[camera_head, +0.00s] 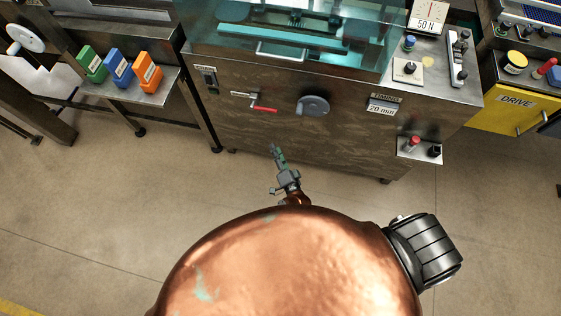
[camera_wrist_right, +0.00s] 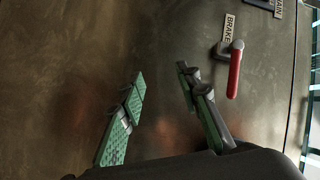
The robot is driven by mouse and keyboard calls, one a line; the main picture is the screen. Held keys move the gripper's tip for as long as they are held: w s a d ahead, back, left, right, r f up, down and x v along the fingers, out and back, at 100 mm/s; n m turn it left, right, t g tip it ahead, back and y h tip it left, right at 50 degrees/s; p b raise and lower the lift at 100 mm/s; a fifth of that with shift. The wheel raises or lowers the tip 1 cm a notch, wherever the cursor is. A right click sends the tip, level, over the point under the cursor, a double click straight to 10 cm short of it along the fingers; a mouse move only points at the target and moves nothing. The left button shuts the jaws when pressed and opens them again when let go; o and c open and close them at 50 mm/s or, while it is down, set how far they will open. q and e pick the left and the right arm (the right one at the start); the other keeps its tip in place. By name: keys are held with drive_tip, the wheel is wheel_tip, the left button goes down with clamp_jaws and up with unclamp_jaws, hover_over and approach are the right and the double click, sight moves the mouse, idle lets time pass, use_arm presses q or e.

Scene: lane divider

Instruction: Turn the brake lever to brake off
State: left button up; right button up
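The brake lever (camera_head: 264,108) is a small red handle on a short metal arm, on the front of the grey machine. In the head view its handle points right and slightly down from the pivot. A small white plate (camera_head: 241,94) is left of it, and it reads BRAKE in the right wrist view (camera_wrist_right: 228,28). The red handle (camera_wrist_right: 234,75) is there to the right of both fingers. My right gripper (camera_head: 277,153) is below the lever in the head view, apart from it. Its green-padded fingers (camera_wrist_right: 161,75) are spread and empty. My left gripper is not in view.
A grey round knob (camera_head: 313,105) is right of the lever. A TIMING plate (camera_head: 384,103) and a small shelf (camera_head: 419,149) with red and black knobs are further right. Green, blue and orange bins (camera_head: 121,67) stand at left. The floor before the machine is clear.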

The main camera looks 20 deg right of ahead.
drive_tip(key=s+f, duration=0.1)
drive_tip(key=s+f+n+g, duration=0.1)
drive_tip(key=f, duration=0.1)
drive_tip(key=s+f+n+y, duration=0.1)
drive_tip(key=f, duration=0.1)
drive_tip(key=shift+d, duration=0.25)
